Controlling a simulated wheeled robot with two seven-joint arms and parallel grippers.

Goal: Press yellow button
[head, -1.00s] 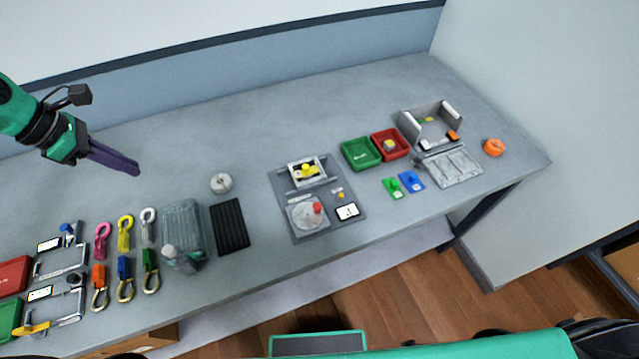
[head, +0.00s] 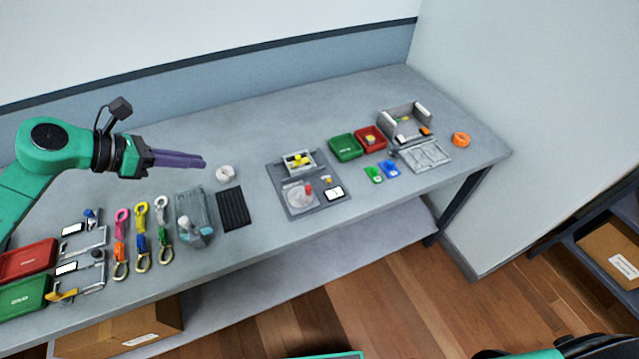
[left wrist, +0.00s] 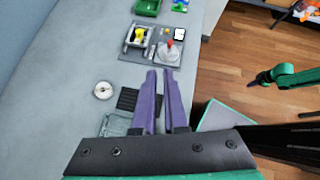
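A dark grey panel (head: 283,181) lies on the table. It bears a pale frame with a larger yellow piece (head: 298,160), a small yellow piece (head: 327,180) and a round grey base with a red knob (head: 308,189). I cannot tell which yellow piece is the button. The panel also shows in the left wrist view (left wrist: 153,55). My left gripper (head: 204,162) is in the air to the left of the panel, empty, its purple fingers slightly apart (left wrist: 160,72). In the left wrist view, my right arm's dark end (left wrist: 257,80) is small and away from the table; its fingers are unclear.
A white ring (head: 225,173) and a black ribbed mat (head: 233,209) lie left of the panel. A green tray (head: 345,147) and a red tray (head: 370,138) stand right of it. Coloured clips (head: 141,236) and a clear box (head: 190,216) are at the left. Bare table lies behind the panel.

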